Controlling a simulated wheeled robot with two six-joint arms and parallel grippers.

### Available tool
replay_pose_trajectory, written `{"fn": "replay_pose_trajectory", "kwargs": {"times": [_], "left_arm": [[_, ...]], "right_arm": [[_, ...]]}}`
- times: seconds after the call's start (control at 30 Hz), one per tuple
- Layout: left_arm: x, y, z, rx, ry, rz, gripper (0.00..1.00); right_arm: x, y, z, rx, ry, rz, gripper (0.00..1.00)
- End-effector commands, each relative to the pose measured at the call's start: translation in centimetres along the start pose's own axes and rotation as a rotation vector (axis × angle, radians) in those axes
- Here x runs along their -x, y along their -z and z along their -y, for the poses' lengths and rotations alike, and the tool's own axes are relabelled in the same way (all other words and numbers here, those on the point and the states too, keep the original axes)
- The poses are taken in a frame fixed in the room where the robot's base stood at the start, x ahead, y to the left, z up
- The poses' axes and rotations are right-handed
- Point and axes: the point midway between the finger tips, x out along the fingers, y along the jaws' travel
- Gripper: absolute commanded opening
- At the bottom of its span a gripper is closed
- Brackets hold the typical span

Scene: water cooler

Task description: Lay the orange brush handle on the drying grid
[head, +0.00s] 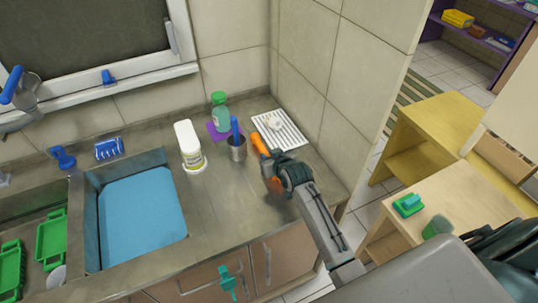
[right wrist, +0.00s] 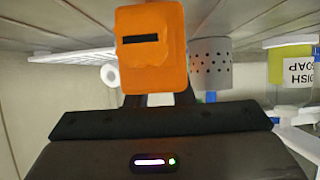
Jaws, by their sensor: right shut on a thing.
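The orange brush handle (head: 259,144) is held in my right gripper (head: 268,160), at the near left edge of the white drying grid (head: 290,133). In the right wrist view the handle (right wrist: 152,70) stands out from the jaws, a flat orange block with a dark slot. The grid (right wrist: 70,57) shows there nearly edge-on, behind and left of the handle. I cannot tell whether the handle touches the grid. A small whitish round thing (head: 275,122) lies on the grid. My left gripper is not in view.
A grey perforated cup (head: 237,150) with a blue brush stands just left of the handle. A white bottle (head: 188,145) and a green soap bottle (head: 220,112) are further left. The tiled wall is right behind the grid. A sink (head: 140,210) lies left; the front counter is clear.

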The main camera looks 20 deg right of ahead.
Motion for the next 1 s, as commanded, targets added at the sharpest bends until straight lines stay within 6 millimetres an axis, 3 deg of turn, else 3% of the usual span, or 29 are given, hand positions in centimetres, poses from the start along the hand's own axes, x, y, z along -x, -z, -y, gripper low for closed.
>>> {"fn": "replay_pose_trajectory", "kwargs": {"times": [0.4, 0.43, 0.5, 0.53, 0.87, 1.0], "left_arm": [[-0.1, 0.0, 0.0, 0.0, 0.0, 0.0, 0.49], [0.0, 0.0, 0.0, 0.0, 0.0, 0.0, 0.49], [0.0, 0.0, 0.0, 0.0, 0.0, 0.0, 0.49], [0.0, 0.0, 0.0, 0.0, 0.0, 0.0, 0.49], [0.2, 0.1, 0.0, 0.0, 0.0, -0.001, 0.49], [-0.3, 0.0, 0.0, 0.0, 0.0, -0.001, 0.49]], "right_arm": [[-0.3, -0.6, 0.0, 0.0, 0.0, -0.001, 0.0], [-0.3, -0.6, 0.0, 0.0, 0.0, -0.001, 0.27], [-0.3, -0.6, 0.0, 0.0, 0.0, -0.001, 0.41], [-0.3, -0.6, 0.0, 0.0, 0.0, -0.001, 0.43], [-0.1, -0.2, 0.0, 0.0, 0.0, -0.002, 0.43], [1.1, -0.5, 0.0, 0.0, 0.0, -0.001, 0.43]]}}
